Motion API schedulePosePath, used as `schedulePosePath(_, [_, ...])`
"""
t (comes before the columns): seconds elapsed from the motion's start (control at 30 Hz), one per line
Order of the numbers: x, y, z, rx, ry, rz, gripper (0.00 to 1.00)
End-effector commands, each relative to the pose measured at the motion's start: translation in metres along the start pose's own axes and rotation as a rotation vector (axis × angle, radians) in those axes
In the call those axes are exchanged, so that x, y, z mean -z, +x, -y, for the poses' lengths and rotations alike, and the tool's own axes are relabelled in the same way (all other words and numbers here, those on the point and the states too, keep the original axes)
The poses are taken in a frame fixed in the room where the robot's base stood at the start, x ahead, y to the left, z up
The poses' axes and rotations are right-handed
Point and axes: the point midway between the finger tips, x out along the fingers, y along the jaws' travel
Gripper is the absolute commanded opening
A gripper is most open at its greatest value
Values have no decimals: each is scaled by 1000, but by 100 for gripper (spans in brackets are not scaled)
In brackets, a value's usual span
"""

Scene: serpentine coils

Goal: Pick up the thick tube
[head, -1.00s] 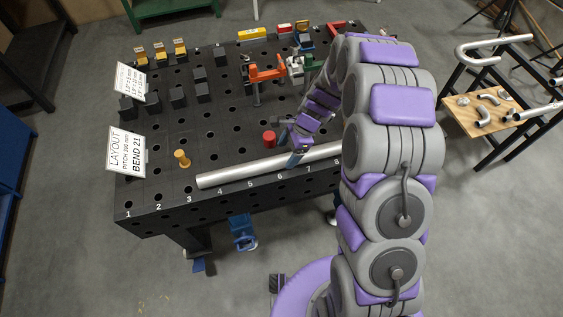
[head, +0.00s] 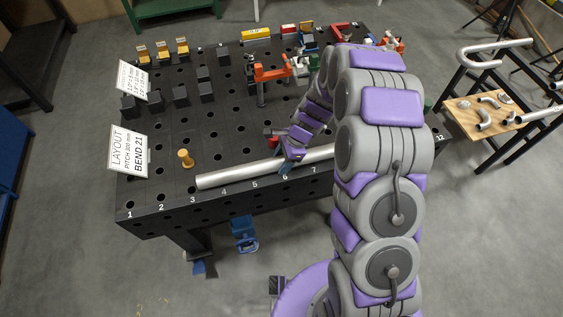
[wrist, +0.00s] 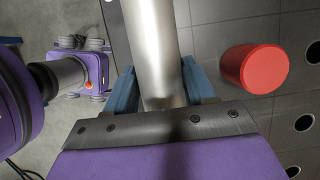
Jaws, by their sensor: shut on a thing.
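The thick tube (head: 235,174) is a long pale metal pipe lying lengthwise along the front edge of the black table, above the row of numbers. Its right part runs behind my arm and is hidden. My gripper (head: 287,165) is shut around the tube near its visible middle. In the wrist view the tube (wrist: 155,45) runs up between the two blue fingers of my gripper (wrist: 160,88), one on each side. I cannot tell whether the tube is clear of the table top.
The black perforated table (head: 160,200) holds a red cylinder (wrist: 255,69) close beside the tube, a yellow peg (head: 185,159), an orange clamp (head: 268,74), several dark blocks and a layout sign (head: 128,151). A wooden side table (head: 480,118) with bent pipes stands at right.

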Motion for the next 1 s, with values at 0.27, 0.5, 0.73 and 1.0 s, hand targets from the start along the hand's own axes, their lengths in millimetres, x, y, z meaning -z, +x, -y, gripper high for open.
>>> schedulePosePath(0.27, [6,-2,-2,-2,1,8,10])
schedulePosePath(0.5, [6,-1,-2,-2,1,7,0])
schedulePosePath(0.73, [4,0,-1,-2,1,4,0])
schedulePosePath(1.0, [-1,-13,-2,1,0,4,0])
